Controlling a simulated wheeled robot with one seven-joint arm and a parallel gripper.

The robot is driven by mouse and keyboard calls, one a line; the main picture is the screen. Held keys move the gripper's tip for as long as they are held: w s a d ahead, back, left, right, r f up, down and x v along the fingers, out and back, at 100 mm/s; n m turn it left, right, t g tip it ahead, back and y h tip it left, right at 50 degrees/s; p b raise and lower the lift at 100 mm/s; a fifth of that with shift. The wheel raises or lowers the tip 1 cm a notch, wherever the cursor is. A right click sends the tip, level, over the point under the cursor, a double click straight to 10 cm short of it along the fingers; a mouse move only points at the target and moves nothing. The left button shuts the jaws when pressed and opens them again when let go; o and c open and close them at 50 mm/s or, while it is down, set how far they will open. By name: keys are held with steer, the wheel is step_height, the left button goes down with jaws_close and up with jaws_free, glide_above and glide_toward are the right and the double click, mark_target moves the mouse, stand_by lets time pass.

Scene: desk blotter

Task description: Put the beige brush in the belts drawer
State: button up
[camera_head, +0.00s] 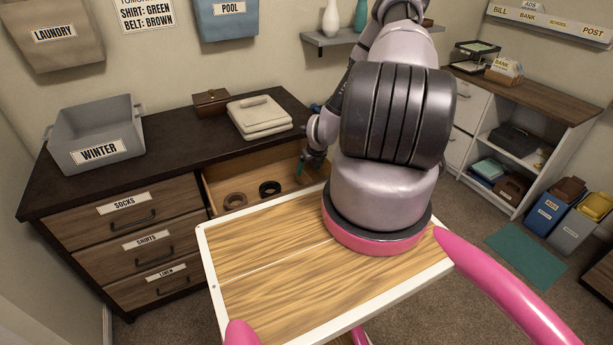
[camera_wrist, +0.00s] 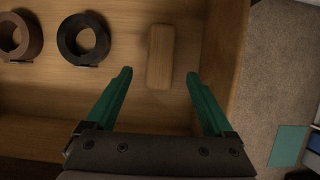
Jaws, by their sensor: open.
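The open belts drawer (camera_head: 222,184) holds a coiled brown belt (camera_head: 235,201) and a coiled black belt (camera_head: 270,188). In the wrist view the drawer (camera_wrist: 50,100) shows a bare wooden floor around the brown belt (camera_wrist: 22,38) and black belt (camera_wrist: 84,38). The beige brush (camera_wrist: 161,52) is a small rounded block inside the drawer, right of the black belt and near the side wall. My gripper (camera_wrist: 160,75) is open, its green fingers apart with the brush ahead between them, neither finger touching it. In the head view my gripper (camera_head: 313,162) is over the drawer's right part; the brush cannot be made out there.
Closed drawers, including SOCKS (camera_head: 125,207), lie left of the open one. A shelf unit (camera_head: 530,130) stands at the right.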

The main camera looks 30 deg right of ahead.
steer(key=shift+v, duration=1.6)
step_height(320, 180, up, 8)
steer(key=n, duration=0.4)
glide_above(308, 180)
steer(key=s+a+r+n, duration=0.15)
steer(key=r+n, duration=0.25)
steer(key=r, duration=0.6)
steer(key=w+a+r+n+t, duration=0.1)
steer(key=a+r+n, duration=0.3)
steer(key=r, duration=0.6)
steer(key=s+a+r+n, duration=0.1)
steer(key=r+n, duration=0.4)
steer(key=r, duration=0.5)
steer(key=s+a+r+n, duration=0.3)
steer(key=s+r+n, duration=0.1)
steer(key=s+r, duration=0.15)
steer(key=s+a+r+n, duration=0.3)
steer(key=s+r, duration=0.1)
steer(key=r, duration=0.3)
steer(key=s+a+r+n+y, duration=0.1)
steer(key=s+a+r+n, duration=0.1)
steer(key=s, duration=0.5)
steer(key=s+a+r+n+t, duration=0.1)
steer(key=s+r+n, duration=0.4)
steer(key=s+r, duration=0.1)
steer(key=shift+s+a+n+t+y, duration=0.3)
steer(key=shift+s+a+y, duration=0.1)
steer(key=shift+s, duration=0.4)
steer(key=shift+r, duration=0.1)
